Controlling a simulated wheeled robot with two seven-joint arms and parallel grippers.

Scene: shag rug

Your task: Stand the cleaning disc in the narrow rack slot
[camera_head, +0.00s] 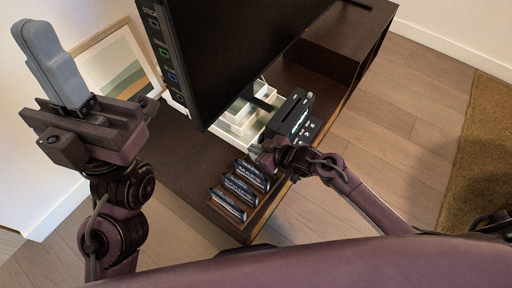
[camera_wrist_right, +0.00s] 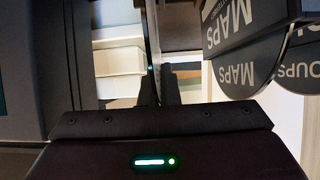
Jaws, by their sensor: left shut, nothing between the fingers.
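My right gripper (camera_head: 268,156) is low over the dark bench, between the rack and a black device. In the right wrist view, its fingers (camera_wrist_right: 160,90) are close together on a thin plate seen edge-on, which I take to be the cleaning disc (camera_wrist_right: 153,35); its face is hidden. The rack (camera_head: 222,208) stands at the bench's near end and holds several dark discs (camera_head: 239,188) with white lettering. Some labelled MAPS (camera_wrist_right: 235,65) show at the right of the wrist view. The narrow slot cannot be made out. My left gripper (camera_head: 50,60) is raised at the left, shut and empty.
The black device (camera_head: 291,117) with white markings stands just beyond my right gripper. A large dark screen (camera_head: 240,50) rises behind the rack. A framed picture (camera_head: 118,65) leans on the wall. Pale stacked items (camera_head: 240,115) lie under the screen.

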